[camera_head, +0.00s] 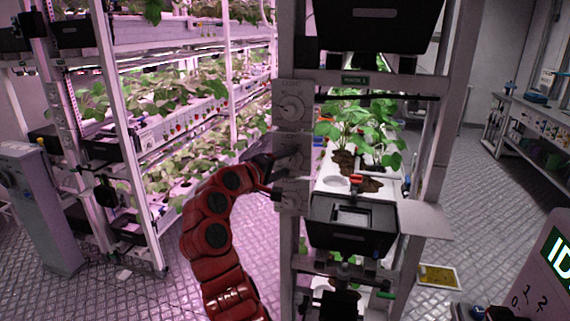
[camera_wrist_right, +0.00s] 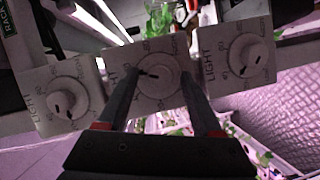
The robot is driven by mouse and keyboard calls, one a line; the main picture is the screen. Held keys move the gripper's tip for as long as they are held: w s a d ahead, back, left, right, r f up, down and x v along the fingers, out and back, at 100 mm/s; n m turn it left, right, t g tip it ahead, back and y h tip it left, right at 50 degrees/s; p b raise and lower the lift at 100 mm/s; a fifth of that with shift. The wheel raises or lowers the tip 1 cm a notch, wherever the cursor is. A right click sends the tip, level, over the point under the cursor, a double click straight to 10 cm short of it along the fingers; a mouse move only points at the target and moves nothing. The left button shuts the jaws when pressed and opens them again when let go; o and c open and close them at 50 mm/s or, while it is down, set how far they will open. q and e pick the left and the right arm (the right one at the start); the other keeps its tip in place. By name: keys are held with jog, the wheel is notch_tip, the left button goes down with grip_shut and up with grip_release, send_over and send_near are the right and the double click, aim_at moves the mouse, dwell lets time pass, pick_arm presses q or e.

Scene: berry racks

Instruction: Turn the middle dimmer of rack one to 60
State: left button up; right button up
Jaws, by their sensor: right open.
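The middle dimmer is a round white knob on a grey plate marked LIGHT; it shows in the right wrist view (camera_wrist_right: 158,72). In the head view, its plate (camera_head: 291,150) is partly hidden behind my right gripper. My right gripper (camera_head: 274,176) is at the dimmer column on the rack post. In the right wrist view, its two open fingers (camera_wrist_right: 160,88) lie either side of the middle knob. I cannot tell whether they touch it. A dark pointer mark shows on the knob's left side; the scale value is too small to read surely. My left gripper is not in view.
Another dimmer (camera_head: 290,106) sits above the middle one, and a third (camera_head: 291,194) below it. A black box (camera_head: 352,224) and a tray with green plants (camera_head: 330,190) are right of the post. Plant shelves (camera_head: 165,130) stand behind, at left.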

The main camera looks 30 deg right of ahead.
jog(key=b+v, duration=0.2)
jog(key=v, duration=1.5)
jog(key=shift+a, duration=0.2)
jog(key=shift+r, duration=0.1)
